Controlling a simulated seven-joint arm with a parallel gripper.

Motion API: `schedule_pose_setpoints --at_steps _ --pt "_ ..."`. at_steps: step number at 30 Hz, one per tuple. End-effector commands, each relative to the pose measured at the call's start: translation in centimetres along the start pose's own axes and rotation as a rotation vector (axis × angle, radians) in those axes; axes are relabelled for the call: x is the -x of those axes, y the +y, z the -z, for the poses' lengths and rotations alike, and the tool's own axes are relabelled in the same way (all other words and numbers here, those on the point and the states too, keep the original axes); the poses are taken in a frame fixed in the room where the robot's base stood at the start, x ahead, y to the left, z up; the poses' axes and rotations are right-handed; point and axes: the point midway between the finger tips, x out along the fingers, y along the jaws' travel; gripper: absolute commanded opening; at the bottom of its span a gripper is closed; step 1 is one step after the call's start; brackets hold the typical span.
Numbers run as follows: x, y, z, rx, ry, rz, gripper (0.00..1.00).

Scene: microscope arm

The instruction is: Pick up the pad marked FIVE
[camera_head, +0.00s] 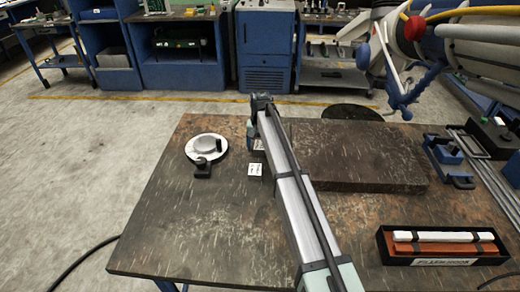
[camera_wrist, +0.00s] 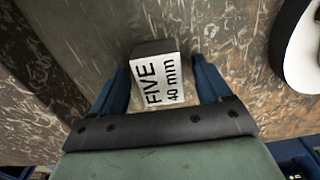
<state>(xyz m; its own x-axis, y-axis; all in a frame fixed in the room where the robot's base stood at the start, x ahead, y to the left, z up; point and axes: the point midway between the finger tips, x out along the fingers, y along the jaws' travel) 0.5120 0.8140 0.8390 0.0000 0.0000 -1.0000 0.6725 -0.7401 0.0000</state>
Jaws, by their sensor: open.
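The pad marked FIVE (camera_wrist: 160,82) is a small dark block with a white face lettered "FIVE 40 mm" in the wrist view. It lies between the two blue fingers of my gripper (camera_wrist: 160,68), which is open. A gap shows beside the pad's far end on each side. In the head view my gripper (camera_head: 253,134) is low over the table, left of the dark slab, and partly hidden by my arm. A white-faced pad (camera_head: 255,169) lies just nearer than it; its lettering is too small to read.
A large dark slab (camera_head: 365,155) lies right of my gripper. A round white piece (camera_head: 207,146) with a dark knob is to the left. A black box (camera_head: 440,246) with white and orange bars stands front right. The table's front left (camera_head: 190,225) is clear.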

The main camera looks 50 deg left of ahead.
Motion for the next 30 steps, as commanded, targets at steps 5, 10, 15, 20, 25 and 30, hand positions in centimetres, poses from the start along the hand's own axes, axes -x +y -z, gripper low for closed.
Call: schedule_pose_setpoints --at_steps 5,10,15,20,25,30 --pt "0.02 0.0 0.01 0.0 0.0 0.0 0.65" --pt "0.03 0.0 0.01 0.0 0.0 0.0 0.49" --pt "0.04 0.0 0.0 0.0 0.0 0.0 0.33" --pt "0.05 0.0 0.01 0.0 0.0 0.0 0.17" --pt "0.05 0.0 0.01 0.0 0.0 0.0 0.01" --pt "0.06 0.0 0.01 0.0 0.0 0.0 0.0"
